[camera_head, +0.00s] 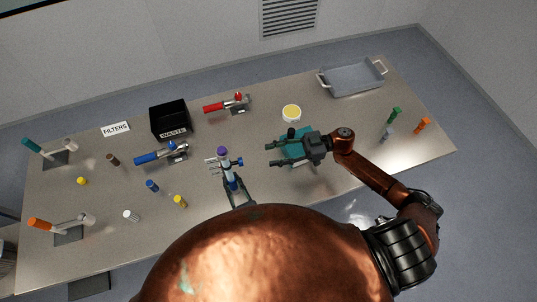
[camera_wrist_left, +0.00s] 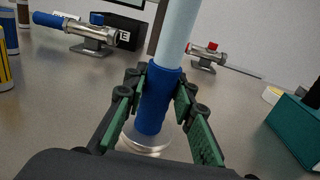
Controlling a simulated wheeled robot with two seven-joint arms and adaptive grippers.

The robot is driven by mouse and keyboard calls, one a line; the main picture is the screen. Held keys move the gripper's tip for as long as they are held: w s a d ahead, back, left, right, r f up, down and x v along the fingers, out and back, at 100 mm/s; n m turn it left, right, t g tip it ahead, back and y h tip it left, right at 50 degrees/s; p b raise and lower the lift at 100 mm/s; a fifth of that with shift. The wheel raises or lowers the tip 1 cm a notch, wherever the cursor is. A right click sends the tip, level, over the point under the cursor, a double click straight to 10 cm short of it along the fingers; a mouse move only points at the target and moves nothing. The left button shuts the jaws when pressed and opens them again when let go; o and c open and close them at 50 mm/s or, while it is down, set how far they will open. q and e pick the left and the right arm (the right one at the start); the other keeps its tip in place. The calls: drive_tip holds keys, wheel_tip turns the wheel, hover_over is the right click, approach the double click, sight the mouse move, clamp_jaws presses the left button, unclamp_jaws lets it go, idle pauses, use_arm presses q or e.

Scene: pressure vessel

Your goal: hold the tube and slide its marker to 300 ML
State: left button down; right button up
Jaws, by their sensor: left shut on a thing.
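The tube (camera_head: 228,172) stands near the table's front middle with a purple top (camera_head: 222,151) and blue parts at its side. In the left wrist view its pale shaft (camera_wrist_left: 178,35) rises from a blue sleeve (camera_wrist_left: 157,95) above a silvery round base (camera_wrist_left: 148,143). My left gripper (camera_wrist_left: 158,88) is shut around the blue sleeve. The scale and marker reading are too small to tell.
A teal block (camera_head: 298,158) lies below my right gripper. A black waste bin (camera_head: 170,113), a blue-handled valve (camera_head: 162,154), a red-handled valve (camera_head: 228,104) and a yellow-topped dish (camera_head: 291,113) stand behind. A grey tray (camera_head: 352,78) is at the back right. Small coloured cylinders are scattered left and right.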

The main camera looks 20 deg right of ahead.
use_arm(q)
drive_tip(key=c, duration=1.5)
unclamp_jaws()
drive_tip(key=shift+c, duration=0.2)
drive_tip(key=shift+s, duration=0.1)
